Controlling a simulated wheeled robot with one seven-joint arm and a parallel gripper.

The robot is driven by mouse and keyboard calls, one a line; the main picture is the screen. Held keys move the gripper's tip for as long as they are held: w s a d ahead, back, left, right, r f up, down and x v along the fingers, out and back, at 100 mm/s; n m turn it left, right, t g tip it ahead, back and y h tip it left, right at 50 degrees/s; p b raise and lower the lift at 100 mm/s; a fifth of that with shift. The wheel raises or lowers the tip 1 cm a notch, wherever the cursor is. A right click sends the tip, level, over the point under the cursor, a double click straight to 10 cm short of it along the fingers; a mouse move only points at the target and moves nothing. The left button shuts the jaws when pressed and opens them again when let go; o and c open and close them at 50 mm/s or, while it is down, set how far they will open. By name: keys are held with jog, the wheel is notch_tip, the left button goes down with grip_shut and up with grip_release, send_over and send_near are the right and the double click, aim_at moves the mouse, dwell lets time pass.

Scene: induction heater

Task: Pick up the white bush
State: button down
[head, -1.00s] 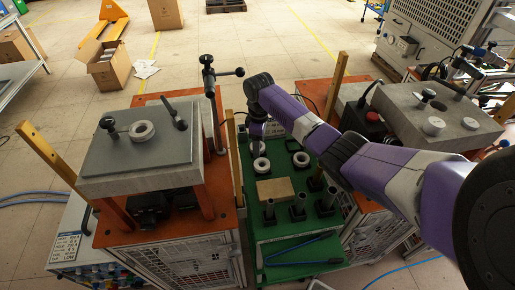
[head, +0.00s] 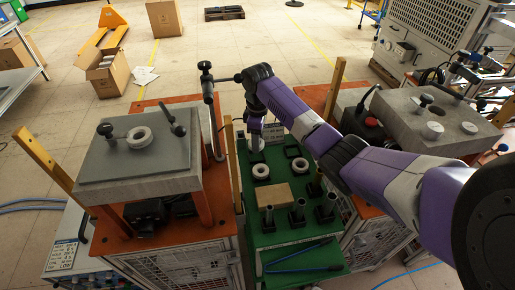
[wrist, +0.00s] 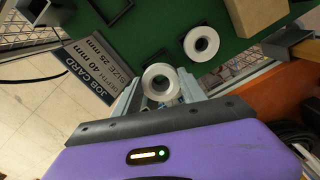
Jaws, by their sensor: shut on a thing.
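A white ring-shaped bush (wrist: 160,84) sits between the fingers of my gripper (wrist: 160,98) in the wrist view. My gripper is shut on it. In the head view the held bush (head: 257,145) shows pale under my gripper (head: 256,138), over the back part of the green table top. Its exact height above the table is hard to tell. Another white ring (head: 262,171) lies on the green top just in front of it, and a third ring (head: 301,165) lies to the right.
A job card (wrist: 88,66) stands beside my gripper. The green table (head: 298,258) also holds a tan block (head: 273,195), several dark posts and a blue-handled tool (head: 300,254). Wooden uprights (head: 334,92) flank it. A grey plate (head: 105,165) with a ring is at left.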

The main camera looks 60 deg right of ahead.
jog(key=s+d+r, duration=0.1)
jog(key=s, duration=0.4)
jog(key=s+d+r+p, duration=0.1)
jog(key=s, duration=0.5)
jog(key=s+d+r+p, duration=0.1)
jog(key=s+d, duration=0.1)
jog(key=s, duration=0.4)
jog(key=shift+s+d, duration=0.1)
jog(key=shift+s, duration=0.1)
notch_tip(320, 180, up, 7)
jog(key=p, duration=0.6)
jog(key=shift+f, duration=0.2)
